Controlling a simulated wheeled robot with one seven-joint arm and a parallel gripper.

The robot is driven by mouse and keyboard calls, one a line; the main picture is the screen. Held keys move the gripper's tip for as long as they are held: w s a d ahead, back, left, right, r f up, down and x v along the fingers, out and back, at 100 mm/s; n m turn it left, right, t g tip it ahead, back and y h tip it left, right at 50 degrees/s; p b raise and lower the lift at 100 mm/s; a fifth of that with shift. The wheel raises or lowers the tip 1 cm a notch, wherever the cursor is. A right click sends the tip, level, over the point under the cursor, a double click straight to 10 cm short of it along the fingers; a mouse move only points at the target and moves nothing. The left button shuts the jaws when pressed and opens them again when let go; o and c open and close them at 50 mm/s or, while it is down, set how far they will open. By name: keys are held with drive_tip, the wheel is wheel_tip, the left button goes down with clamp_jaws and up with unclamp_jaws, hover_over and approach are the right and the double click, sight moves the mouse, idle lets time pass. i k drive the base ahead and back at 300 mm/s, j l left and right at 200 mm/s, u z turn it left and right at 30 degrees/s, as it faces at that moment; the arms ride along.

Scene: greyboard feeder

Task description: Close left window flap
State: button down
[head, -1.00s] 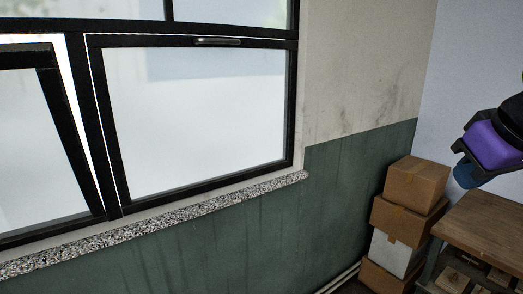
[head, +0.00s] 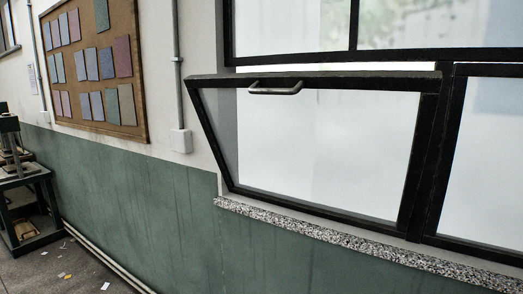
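The left window flap (head: 325,152) is a black-framed pane of frosted glass in the head view. It is tilted open: its top edge leans inward away from the window frame, with a bright gap above it, and its bottom edge sits at the sill. A metal handle (head: 276,88) is on its top bar. To its right, the right flap (head: 490,160) shows only in part. My gripper is not in view.
A speckled stone sill (head: 345,240) runs below the window. A cork board with colored sheets (head: 97,70) and a grey pipe with a box (head: 180,141) are on the left wall. A dark green machine stand (head: 25,205) is at far left. Scraps lie on the floor.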

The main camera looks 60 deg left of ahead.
sight(429, 83)
drive_tip(key=u, duration=1.7)
